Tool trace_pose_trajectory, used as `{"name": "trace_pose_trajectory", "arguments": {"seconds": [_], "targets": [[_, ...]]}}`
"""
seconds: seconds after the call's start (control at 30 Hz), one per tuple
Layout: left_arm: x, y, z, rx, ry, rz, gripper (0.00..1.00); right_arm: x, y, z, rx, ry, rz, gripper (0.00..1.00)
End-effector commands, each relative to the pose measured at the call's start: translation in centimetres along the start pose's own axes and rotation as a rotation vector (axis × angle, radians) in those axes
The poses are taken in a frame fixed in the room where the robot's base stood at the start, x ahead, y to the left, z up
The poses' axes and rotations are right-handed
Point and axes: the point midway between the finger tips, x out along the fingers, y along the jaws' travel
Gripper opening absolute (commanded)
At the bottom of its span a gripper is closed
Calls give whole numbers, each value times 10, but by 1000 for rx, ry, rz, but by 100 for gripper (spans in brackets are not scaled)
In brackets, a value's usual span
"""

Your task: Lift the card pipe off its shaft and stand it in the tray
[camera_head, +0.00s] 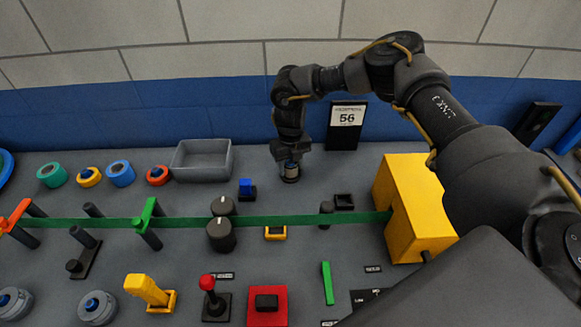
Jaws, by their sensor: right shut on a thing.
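My right gripper (290,162) points down over the panel, a little right of the tray. It is shut on the card pipe (291,170), a small brownish piece showing just below the fingers. A dark round part shows directly under the pipe. The shaft itself is hidden, and I cannot tell whether the pipe is fully seated on it or raised. The grey tray (176,163) is an open, shallow box at the back of the panel, left of the gripper, and looks empty. My left gripper is not in view.
A blue switch (246,188) stands between tray and gripper, lower down. Coloured rings (121,173) lie left of the tray. A green band (285,220) crosses the panel to a yellow block (405,215). A sign marked 56 (346,125) stands behind the gripper.

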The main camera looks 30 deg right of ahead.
Motion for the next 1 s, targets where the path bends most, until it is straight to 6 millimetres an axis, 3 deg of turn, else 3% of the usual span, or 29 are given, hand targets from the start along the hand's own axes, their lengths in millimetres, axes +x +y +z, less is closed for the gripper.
{"name": "trace_pose_trajectory", "arguments": {"seconds": [0.17, 0.63, 1.0], "targets": [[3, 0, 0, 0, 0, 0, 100, -8, 0, 1, 1, -3, 2, 20], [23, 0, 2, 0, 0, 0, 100, -89, 0, 1, 0, -3, 1, 20], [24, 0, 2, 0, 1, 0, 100, -101, 0, 0, 0, 0, 1, 20]]}}
